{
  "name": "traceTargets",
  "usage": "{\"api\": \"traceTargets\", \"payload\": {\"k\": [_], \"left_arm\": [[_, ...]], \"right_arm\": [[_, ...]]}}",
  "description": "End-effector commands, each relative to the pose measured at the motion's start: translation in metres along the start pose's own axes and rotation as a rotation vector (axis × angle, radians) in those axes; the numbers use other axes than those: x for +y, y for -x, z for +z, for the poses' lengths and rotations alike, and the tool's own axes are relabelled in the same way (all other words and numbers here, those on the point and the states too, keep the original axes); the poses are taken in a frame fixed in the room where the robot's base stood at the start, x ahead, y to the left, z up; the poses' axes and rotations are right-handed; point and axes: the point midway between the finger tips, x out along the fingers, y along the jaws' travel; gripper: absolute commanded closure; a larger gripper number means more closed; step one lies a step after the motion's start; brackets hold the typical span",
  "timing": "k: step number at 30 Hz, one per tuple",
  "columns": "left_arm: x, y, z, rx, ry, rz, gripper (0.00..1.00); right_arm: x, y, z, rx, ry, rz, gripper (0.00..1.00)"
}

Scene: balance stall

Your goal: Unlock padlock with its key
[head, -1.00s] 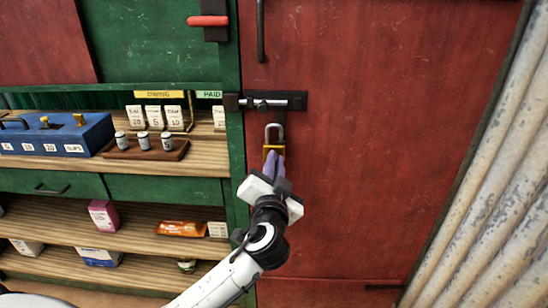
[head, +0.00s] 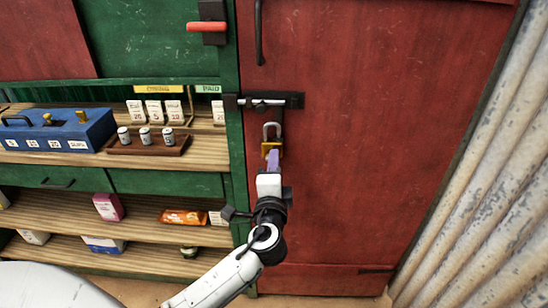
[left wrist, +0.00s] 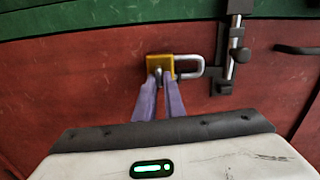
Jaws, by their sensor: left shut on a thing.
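The padlock (head: 271,148) has a brass body and a grey shackle. It is on the red door just below the bolt. In the left wrist view the padlock (left wrist: 158,66) lies sideways, shackle to the right. I cannot tell whether the shackle is sprung open. My left gripper (head: 272,157) has purple fingers and reaches up to the padlock's lower end. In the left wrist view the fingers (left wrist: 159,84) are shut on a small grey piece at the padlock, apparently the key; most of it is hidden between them. My right gripper is not in view.
A black and steel bolt (head: 262,101) crosses the door edge above the padlock. A red handle (head: 207,26) is higher up. Shelves to the left hold a blue box (head: 62,132), a tray with jars (head: 147,148) and packets. Corrugated metal (head: 480,190) stands at right.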

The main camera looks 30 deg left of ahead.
Motion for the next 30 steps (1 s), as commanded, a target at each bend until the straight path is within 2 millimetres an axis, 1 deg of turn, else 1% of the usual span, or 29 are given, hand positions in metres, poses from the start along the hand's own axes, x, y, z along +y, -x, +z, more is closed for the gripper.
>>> {"api": "traceTargets", "payload": {"k": [9,23,24,26,30], "left_arm": [[0.0003,0.0002,-0.0003,0.001,-0.086,0.000,1.00],[0.0009,0.0002,-0.0004,0.001,-0.096,0.000,1.00],[0.0009,0.0002,-0.0004,0.001,-0.095,0.000,0.84],[0.0009,0.0002,-0.0004,0.001,-0.095,0.000,0.74],[0.0008,0.0001,-0.0003,0.001,-0.095,0.000,0.73]], "right_arm": [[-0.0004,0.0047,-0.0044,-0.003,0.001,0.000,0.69],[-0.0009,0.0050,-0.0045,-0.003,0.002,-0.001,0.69],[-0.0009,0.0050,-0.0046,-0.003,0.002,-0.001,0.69],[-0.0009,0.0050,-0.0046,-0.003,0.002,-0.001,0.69],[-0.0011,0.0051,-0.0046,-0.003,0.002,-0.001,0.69]]}}
